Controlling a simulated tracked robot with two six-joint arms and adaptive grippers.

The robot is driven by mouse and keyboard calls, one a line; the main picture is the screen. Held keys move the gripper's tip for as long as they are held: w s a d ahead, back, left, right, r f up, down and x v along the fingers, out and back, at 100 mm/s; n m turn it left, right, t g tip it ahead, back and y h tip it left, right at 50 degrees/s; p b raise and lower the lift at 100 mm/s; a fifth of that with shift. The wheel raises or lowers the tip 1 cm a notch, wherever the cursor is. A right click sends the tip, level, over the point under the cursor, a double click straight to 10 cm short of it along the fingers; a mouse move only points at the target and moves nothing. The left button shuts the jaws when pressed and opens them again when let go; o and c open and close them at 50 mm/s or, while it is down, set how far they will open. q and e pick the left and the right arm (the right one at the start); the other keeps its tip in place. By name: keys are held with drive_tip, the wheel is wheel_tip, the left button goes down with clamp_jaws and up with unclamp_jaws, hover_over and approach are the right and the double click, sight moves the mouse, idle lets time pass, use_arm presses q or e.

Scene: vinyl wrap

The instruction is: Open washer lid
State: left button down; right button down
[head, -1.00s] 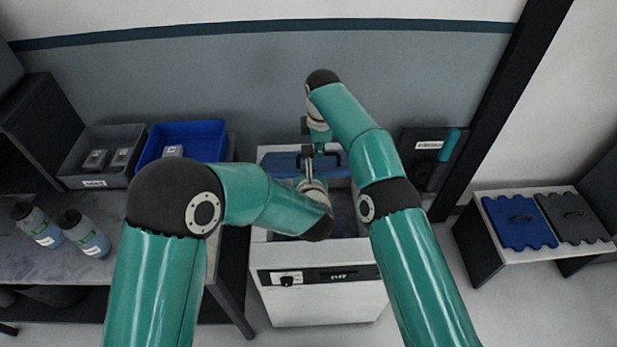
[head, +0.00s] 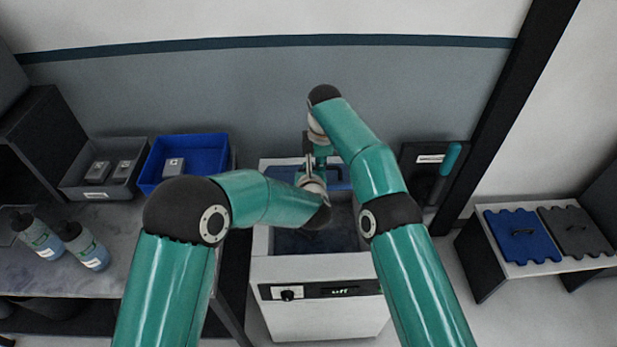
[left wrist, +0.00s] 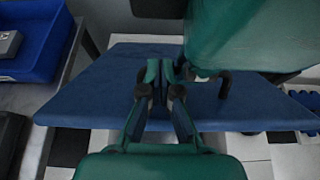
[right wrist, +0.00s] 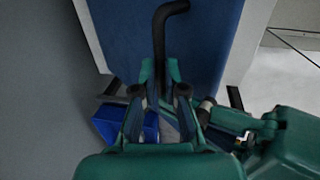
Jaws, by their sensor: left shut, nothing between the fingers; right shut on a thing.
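The washer (head: 318,305) is a white box with a control panel on its front. Its blue lid (head: 280,174) is raised at the back, and the dark tub (head: 300,243) shows open in front of it. The lid fills much of the left wrist view (left wrist: 90,90) and the right wrist view (right wrist: 205,35). My right gripper (right wrist: 158,72) is shut on the lid's black bent handle (right wrist: 160,32). My left gripper (left wrist: 167,72) is shut and empty, in front of the lid and beside the handle.
A table on the left holds a grey bin (head: 75,190), a blue bin (head: 210,150) and two bottles (head: 88,247). A low stand (head: 490,268) on the right bears a blue panel (head: 522,237) and a dark panel (head: 580,232). My two arms are close together over the washer.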

use_arm(q)
drive_tip(key=shift+f, duration=0.15)
use_arm(e)
drive_tip(key=shift+w+d+f, duration=0.1)
drive_tip(key=shift+f, duration=0.4)
drive_tip(key=c, duration=1.5)
unclamp_jaws()
drive_tip(key=shift+c, duration=0.2)
use_arm(q)
drive_tip(key=shift+w+f, duration=0.4)
drive_tip(key=shift+w, duration=0.1)
use_arm(e)
drive_tip(key=o, duration=0.3)
drive_tip(key=shift+w+f, duration=0.3)
drive_tip(key=shift+w, duration=0.25)
use_arm(q)
drive_tip(key=shift+s, duration=0.1)
use_arm(e)
drive_tip(key=shift+o, duration=0.2)
drive_tip(key=shift+r, duration=0.25)
drive_tip(key=shift+r, duration=0.15)
drive_tip(key=shift+r, duration=0.1)
